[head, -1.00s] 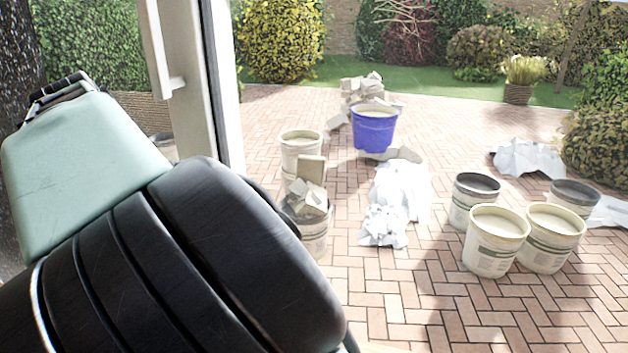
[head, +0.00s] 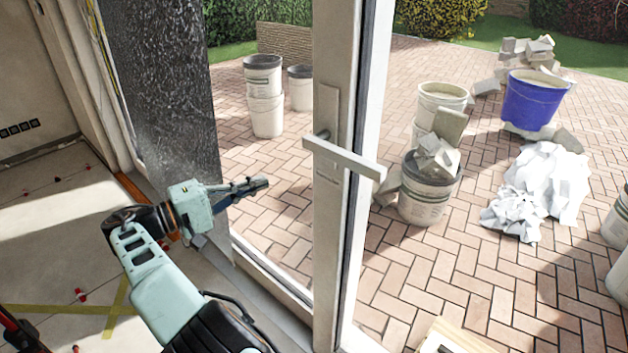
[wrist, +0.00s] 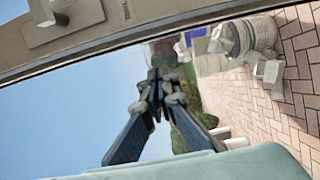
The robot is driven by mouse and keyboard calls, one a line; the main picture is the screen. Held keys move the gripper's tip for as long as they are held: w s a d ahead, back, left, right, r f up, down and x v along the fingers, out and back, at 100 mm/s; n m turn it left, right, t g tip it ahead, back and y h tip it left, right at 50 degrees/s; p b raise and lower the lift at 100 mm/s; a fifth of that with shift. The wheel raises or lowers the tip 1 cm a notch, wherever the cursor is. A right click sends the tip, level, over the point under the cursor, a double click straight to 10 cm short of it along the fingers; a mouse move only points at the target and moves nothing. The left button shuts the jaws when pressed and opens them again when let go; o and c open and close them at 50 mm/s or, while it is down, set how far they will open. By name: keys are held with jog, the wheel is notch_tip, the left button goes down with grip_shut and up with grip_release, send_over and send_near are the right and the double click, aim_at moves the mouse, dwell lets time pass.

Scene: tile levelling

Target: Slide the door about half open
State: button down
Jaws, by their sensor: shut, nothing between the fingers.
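The door (head: 337,65) has a pale frame upright with a lever handle (head: 343,157) pointing right, in the middle of the head view. Paving shows on both sides of this upright. I cannot tell whether glass fills the space to its right. My gripper (head: 262,184) is left of the handle and apart from it, with its fingers together and empty. In the wrist view, my gripper's (wrist: 157,76) dark fingers meet at their tips. The door frame (wrist: 130,38) crosses the top there, with the handle (wrist: 44,12) at the upper left.
A dark speckled panel (head: 165,90) stands left of the door. Outside on the brick paving are stacked buckets (head: 264,95), a rubble-filled bucket (head: 430,190), a blue tub (head: 534,98) and crumpled white sheeting (head: 541,185). A wooden-edged piece (head: 455,337) lies at the bottom.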

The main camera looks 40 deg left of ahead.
jog(key=w+d+b, duration=0.2)
jog(key=w+d, duration=0.5)
jog(key=w, duration=0.2)
dwell(0.4)
jog(key=shift+d, duration=0.1)
dwell(0.4)
